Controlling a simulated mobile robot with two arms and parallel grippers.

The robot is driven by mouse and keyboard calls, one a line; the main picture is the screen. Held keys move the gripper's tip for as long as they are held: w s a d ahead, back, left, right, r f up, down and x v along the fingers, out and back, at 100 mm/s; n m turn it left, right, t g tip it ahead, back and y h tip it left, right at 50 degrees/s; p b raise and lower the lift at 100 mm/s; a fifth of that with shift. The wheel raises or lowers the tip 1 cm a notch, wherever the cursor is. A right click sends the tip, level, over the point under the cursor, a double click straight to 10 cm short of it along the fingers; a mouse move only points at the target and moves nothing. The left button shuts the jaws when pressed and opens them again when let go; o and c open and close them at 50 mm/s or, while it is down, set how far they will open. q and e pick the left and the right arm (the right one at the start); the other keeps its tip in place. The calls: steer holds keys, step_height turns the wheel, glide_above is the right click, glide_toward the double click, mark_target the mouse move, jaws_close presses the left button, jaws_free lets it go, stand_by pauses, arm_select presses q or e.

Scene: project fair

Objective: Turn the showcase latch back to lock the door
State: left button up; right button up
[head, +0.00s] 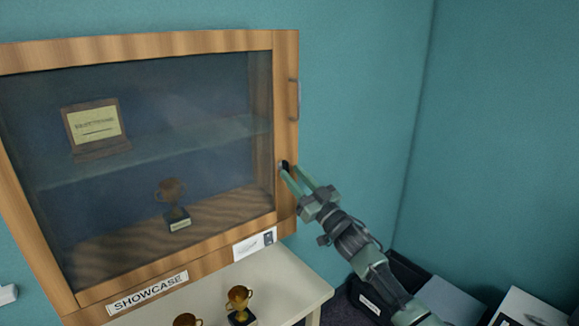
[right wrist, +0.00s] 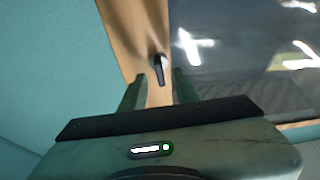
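The showcase (head: 150,52) is a wood-framed wall cabinet with a glass door that looks shut. Its small black latch (head: 284,164) sits on the right frame post, partly hidden by my gripper in the head view. In the right wrist view the latch (right wrist: 160,66) shows as a dark knob with its lever lying roughly along the post. My right gripper (head: 292,172) is at the latch, its fingers apart. In the right wrist view its fingertips (right wrist: 158,86) lie either side of the latch's lower end; I cannot tell whether they touch it. My left gripper is not in view.
A metal handle (head: 295,98) is on the door's right edge above the latch. A plaque (head: 93,125) and a trophy (head: 174,200) stand inside. Below, a pale table (head: 287,285) holds gold trophies (head: 239,303). A dark bin (head: 400,275) is at lower right.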

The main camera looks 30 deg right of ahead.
steer(key=shift+x, duration=1.2)
steer(key=shift+s, duration=0.1)
jaws_close()
